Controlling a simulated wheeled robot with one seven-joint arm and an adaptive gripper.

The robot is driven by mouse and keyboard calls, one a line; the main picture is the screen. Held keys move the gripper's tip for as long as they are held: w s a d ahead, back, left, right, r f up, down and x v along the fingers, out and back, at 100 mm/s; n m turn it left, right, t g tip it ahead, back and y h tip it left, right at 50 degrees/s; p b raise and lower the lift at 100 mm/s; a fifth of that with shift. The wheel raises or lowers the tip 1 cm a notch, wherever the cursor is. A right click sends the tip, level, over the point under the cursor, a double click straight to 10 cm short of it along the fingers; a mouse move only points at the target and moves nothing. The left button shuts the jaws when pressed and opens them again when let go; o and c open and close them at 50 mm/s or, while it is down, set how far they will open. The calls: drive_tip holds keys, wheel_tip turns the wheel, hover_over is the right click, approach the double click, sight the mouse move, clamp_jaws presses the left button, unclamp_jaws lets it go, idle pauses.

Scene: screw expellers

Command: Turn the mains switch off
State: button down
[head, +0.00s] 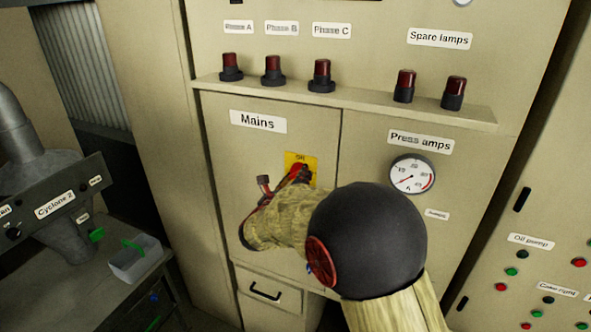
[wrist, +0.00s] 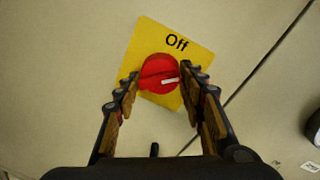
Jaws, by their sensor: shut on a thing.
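The mains switch is a red rotary knob (wrist: 158,72) on a yellow plate (wrist: 143,37) with "Off" printed along its upper edge in the wrist view. A white mark on the knob points to the right there, not at the word. My gripper (wrist: 158,77) has one finger on each side of the knob and is shut on it. In the head view my gripper (head: 297,177) is at the yellow plate (head: 303,160), below the "Mains" label (head: 258,121). The fingers and wrist cover much of the knob there, and the plate's word is too small to read surely.
A ledge with red lamps (head: 322,75) runs above the mains panel. A round press amps gauge (head: 412,174) is on the panel to the right, close to my arm. A drawer handle (head: 265,291) is below. A cabinet with push buttons stands at far right.

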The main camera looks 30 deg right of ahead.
drive_tip(key=n+p, duration=0.6)
drive_tip(key=p, duration=0.1)
drive_tip(key=n+g+p, duration=0.1)
drive_tip(key=n+p, duration=0.2)
drive_tip(key=p, duration=0.1)
drive_tip(key=shift+r, duration=0.3)
drive_tip(key=shift+n, duration=0.3)
drive_tip(key=c, duration=1.1)
unclamp_jaws()
drive_tip(key=shift+f, duration=0.1)
drive_tip(key=shift+c, duration=0.2)
drive_tip(key=v, duration=1.2)
drive_tip(key=shift+w+a+f, duration=0.1)
drive_tip(key=shift+a+f, duration=0.05)
